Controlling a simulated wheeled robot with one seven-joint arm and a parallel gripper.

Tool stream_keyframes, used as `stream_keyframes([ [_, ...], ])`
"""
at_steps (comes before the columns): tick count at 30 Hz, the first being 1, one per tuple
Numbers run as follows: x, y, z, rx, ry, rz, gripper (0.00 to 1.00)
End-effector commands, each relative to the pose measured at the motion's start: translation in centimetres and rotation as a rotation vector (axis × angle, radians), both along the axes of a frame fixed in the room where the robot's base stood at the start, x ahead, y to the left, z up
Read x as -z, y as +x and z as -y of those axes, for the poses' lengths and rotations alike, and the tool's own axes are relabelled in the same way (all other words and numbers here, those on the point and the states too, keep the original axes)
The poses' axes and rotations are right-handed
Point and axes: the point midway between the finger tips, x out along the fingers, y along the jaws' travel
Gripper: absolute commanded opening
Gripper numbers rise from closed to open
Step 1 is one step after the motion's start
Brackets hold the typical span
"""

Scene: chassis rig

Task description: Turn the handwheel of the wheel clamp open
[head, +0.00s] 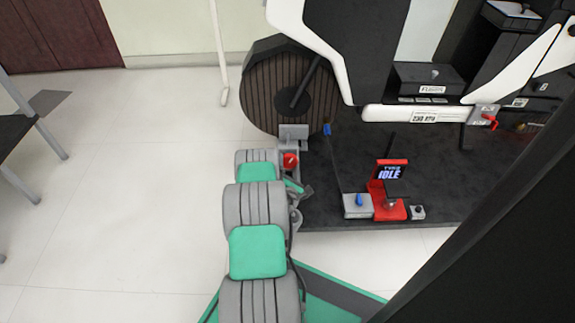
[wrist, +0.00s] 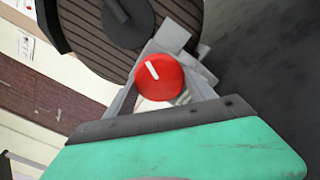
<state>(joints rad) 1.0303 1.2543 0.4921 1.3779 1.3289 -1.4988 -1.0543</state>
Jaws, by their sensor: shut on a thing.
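The handwheel is a red round knob with a white stripe (wrist: 160,76), at the middle of the wrist view. In the head view the red handwheel (head: 290,160) shows just below the grey clamp (head: 293,134), which sits at the lower edge of the large brown wheel (head: 290,90). My gripper (wrist: 162,95) has its fingers on both sides of the red knob and is shut on it. In the wrist view the white stripe is tilted, running from upper left to lower right. The fingertips are partly hidden behind the knob.
A white frame (head: 415,114) hangs above.

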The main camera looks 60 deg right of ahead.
Motion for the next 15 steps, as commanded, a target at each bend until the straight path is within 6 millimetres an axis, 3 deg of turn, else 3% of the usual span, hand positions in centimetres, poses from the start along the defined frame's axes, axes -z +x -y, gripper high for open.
stream_keyframes([
  [15, 0.1, -0.15, 0.07, 0.001, -0.183, -0.36, 0.23],
])
